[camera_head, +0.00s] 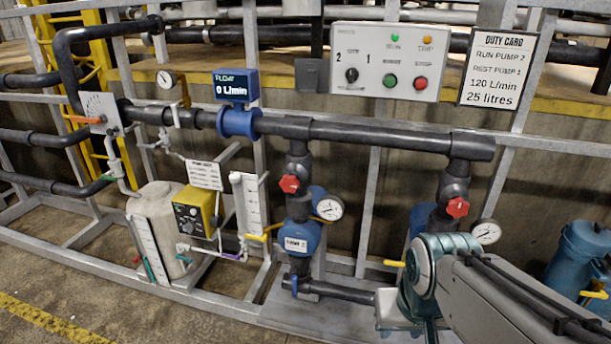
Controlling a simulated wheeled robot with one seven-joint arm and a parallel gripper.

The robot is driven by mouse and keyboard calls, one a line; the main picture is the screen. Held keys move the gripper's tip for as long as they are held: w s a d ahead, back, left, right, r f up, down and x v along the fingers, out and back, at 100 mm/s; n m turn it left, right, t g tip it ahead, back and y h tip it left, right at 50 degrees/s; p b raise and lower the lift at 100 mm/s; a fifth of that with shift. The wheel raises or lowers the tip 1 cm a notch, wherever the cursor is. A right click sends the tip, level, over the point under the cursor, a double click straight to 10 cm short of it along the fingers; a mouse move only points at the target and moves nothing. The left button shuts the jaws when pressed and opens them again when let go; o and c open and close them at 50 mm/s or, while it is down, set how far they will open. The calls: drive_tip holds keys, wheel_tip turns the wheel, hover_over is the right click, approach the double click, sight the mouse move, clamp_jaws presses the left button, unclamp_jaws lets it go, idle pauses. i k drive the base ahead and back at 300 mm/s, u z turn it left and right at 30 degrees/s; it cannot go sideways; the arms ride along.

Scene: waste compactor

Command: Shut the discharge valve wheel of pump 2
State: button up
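Two discharge lines drop from the dark horizontal pipe, each with a red valve wheel. The left red wheel (289,184) sits above a blue pump (301,238) whose small white label is too blurred to read surely. The right red wheel (457,207) sits above a second blue pump (420,217), mostly hidden behind my arm, its label not visible. I cannot tell from the labels which is pump 2, nor how far either wheel is turned. My arm reaches in from the lower right, below the right wheel. My gripper's fingers are not visible.
A control panel (384,62) has a selector marked 2 and 1; its green RUN lamp looks lit. The duty card (497,70) says run pump 2, rest pump 1. The flow display (236,85) reads 0 L/min. Gauges (330,207) and small yellow-handled valves stand near the pumps.

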sight(289, 183)
drive_tip(key=u, duration=0.05)
drive_tip(key=i, duration=1.1)
drive_tip(key=u, duration=0.7)
